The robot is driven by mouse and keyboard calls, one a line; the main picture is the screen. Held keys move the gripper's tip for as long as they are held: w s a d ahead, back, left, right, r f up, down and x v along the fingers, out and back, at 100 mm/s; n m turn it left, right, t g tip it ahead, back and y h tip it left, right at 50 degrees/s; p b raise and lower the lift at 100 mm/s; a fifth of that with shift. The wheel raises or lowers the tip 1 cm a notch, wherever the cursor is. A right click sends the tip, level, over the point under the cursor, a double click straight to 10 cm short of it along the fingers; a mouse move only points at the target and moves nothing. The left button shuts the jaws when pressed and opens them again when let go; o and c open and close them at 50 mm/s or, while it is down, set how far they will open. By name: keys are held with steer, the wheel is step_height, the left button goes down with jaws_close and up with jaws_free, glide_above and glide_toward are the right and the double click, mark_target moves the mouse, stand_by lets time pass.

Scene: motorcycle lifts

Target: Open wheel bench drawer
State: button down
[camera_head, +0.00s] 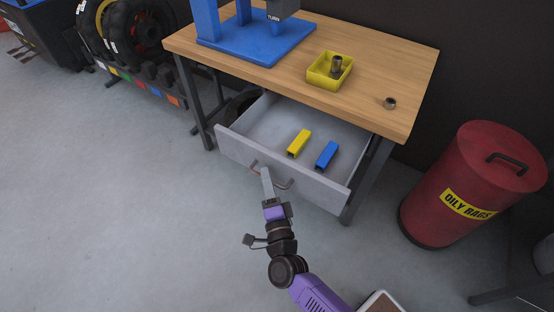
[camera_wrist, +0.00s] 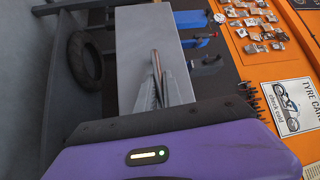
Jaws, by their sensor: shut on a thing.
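The wheel bench (camera_head: 390,62) has a wooden top and dark legs. Its grey drawer (camera_head: 325,190) stands pulled well out, with the inside in view. A yellow block (camera_head: 299,143) and a blue block (camera_head: 327,155) lie in it. My gripper (camera_head: 266,172) is at the bar handle (camera_head: 284,186) on the middle of the drawer front. In the wrist view, my gripper (camera_wrist: 160,85) is shut on the handle (camera_wrist: 157,68), in front of the grey drawer front (camera_wrist: 145,25). The fingers hide part of the handle.
On the bench top are a blue stand (camera_head: 258,45), a yellow tray (camera_head: 322,82) with a metal part, and a small metal ring (camera_head: 389,103). A red oily-rags bin (camera_head: 470,175) stands right of the bench. Tyres (camera_head: 140,30) stand back left. The floor at left is clear.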

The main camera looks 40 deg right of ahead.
steer(key=shift+s+a+f, duration=0.1)
steer(key=shift+s+a, duration=0.15)
steer(key=shift+a, duration=0.3)
steer(key=shift+s+a, duration=0.2)
steer(key=shift+a, duration=0.3)
steer(key=c, duration=1.8)
jaws_free()
steer(key=shift+o, duration=0.2)
steer(key=r+v, duration=0.1)
steer(key=v, duration=0.6)
steer(key=shift+s+a+f+p, duration=0.2)
steer(key=shift+s+f+p, duration=0.15)
steer(key=shift+f, duration=0.15)
